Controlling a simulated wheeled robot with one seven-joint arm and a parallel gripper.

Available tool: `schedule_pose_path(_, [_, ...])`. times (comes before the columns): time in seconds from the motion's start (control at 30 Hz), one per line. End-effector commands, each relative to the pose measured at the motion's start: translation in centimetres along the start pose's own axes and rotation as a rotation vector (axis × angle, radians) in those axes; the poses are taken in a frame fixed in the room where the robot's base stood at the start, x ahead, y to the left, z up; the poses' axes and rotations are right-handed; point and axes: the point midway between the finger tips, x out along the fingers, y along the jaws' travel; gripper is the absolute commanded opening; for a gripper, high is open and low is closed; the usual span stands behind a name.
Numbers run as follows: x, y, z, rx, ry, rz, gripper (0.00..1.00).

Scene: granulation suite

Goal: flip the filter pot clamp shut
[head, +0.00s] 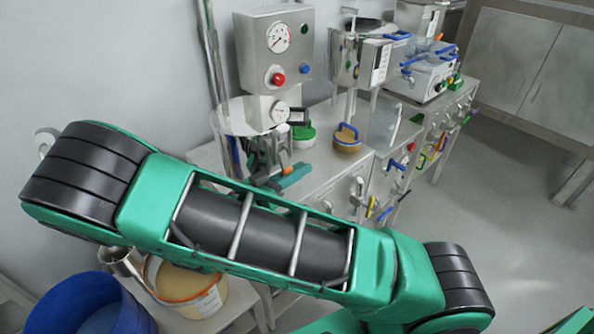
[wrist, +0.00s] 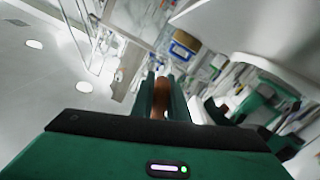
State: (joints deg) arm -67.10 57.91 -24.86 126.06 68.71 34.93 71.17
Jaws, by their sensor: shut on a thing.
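The filter pot (head: 240,118) looks to be the steel vessel with a small dial, below the gauge panel at the left end of the bench. My gripper (head: 274,182) is in front of and below it, partly hidden by my arm. In the wrist view my gripper's two dark green fingers (wrist: 163,98) are closed on a brown, rounded handle (wrist: 160,96). It appears to be the clamp's handle, but how it joins the pot is hidden. The clamp's position cannot be made out in the head view.
A steel panel (head: 253,50) with a gauge and red button stands above the pot. A blue-handled tan container (head: 347,140) and a green-based container (head: 304,134) stand to the right. A blue bin (head: 85,312) and a tan tub (head: 188,285) are front left. Open floor (head: 480,190) lies right.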

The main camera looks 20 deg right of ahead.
Motion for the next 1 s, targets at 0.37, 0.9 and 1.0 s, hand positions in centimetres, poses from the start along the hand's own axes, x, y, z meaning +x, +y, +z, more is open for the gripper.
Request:
schedule_pose_path(0.37, [-0.2,-0.2,0.5,-0.01,-0.008,-0.006,0.19])
schedule_pose_path(0.9, [-1.6,-0.2,0.1,-0.001,-0.003,-0.006,0.33])
schedule_pose_path(1.0, [-3.3,-0.2,0.2,-0.003,-0.004,-0.008,0.33])
